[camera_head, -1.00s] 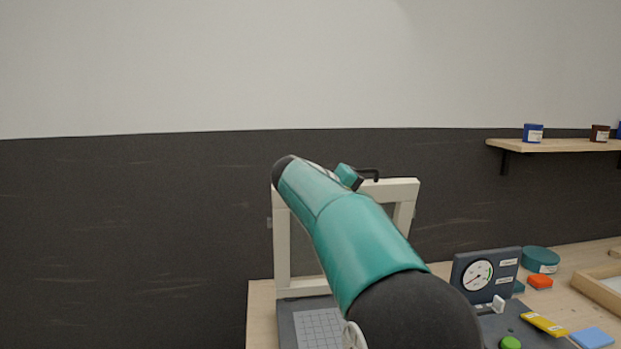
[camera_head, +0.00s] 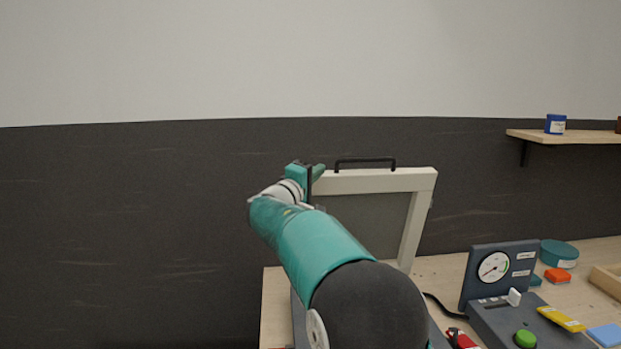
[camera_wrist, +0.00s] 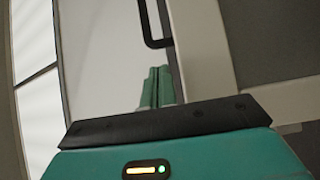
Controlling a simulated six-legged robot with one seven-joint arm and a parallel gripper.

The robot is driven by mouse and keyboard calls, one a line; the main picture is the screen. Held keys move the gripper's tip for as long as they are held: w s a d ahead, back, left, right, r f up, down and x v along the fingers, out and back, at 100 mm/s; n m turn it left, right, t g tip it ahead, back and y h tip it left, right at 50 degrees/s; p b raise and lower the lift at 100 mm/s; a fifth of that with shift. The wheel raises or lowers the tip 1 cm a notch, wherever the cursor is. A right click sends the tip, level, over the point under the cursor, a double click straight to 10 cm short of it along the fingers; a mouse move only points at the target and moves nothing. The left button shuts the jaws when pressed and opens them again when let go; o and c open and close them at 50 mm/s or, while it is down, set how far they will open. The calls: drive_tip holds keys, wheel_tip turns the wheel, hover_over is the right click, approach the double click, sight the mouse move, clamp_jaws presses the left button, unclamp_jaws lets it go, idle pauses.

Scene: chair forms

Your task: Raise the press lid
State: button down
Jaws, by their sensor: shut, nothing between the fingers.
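The press lid (camera_head: 424,205) is a pale frame with a grey panel, standing raised at a steep angle above the press base in the head view. Its black bar handle (camera_head: 365,161) is on the top edge. My gripper (camera_head: 312,172) is at the lid's upper left corner, left of the handle and apart from it. It is shut and empty. In the wrist view the green fingers (camera_wrist: 157,87) show beside the lid's pale frame (camera_wrist: 205,50), with the black handle (camera_wrist: 150,28) beyond them. My arm hides the lid's left side and most of the base.
To the right on the wooden table stand a gauge panel (camera_head: 494,268), a green button (camera_head: 525,338), a yellow tag (camera_head: 561,318), a blue block (camera_head: 606,335) and a teal round tin (camera_head: 559,253). A shelf (camera_head: 570,136) hangs at the right wall. Space left of the lid is clear.

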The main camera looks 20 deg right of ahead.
sight(327, 175)
drive_tip(key=x, duration=0.4)
drive_tip(key=shift+w+d+r, duration=0.1)
drive_tip(key=shift+w+d, duration=0.15)
drive_tip(key=shift+d, duration=0.1)
drive_tip(key=shift+s, duration=0.1)
